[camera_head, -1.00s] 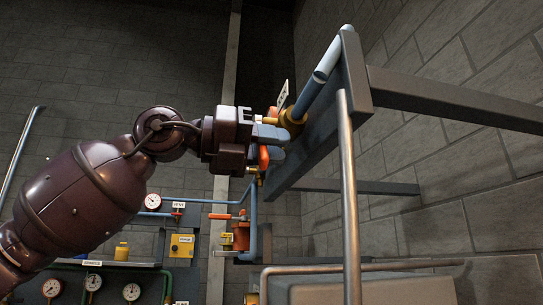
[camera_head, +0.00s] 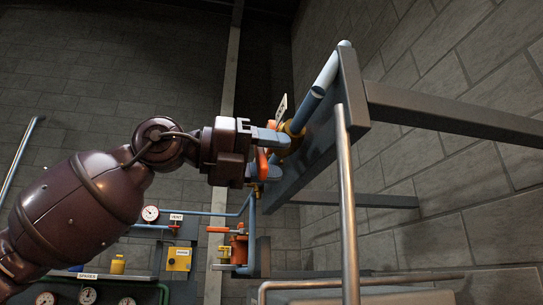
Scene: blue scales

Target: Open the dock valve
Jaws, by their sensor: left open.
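A brass valve body (camera_head: 293,140) sits on a light blue pipe (camera_head: 322,82) at the grey panel, right of centre. An orange handle (camera_head: 262,164) shows in front of it, with another orange part (camera_head: 279,131) close to the brass body. My left gripper (camera_head: 271,151) reaches in from the left, and its blue-grey fingers are open at the orange handle. The fingers hide part of the handle, and I cannot tell whether they touch it. A small pale tag (camera_head: 281,108) stands beside the valve; its writing is unreadable. My right gripper is not in view.
A grey beam frame (camera_head: 352,92) and an upright metal rail (camera_head: 347,205) stand right of the valve. Below are gauges (camera_head: 150,214), a yellow box (camera_head: 179,259), an orange-handled pipe fitting (camera_head: 218,229) and a yellow bottle (camera_head: 118,265). A brick wall closes the right side.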

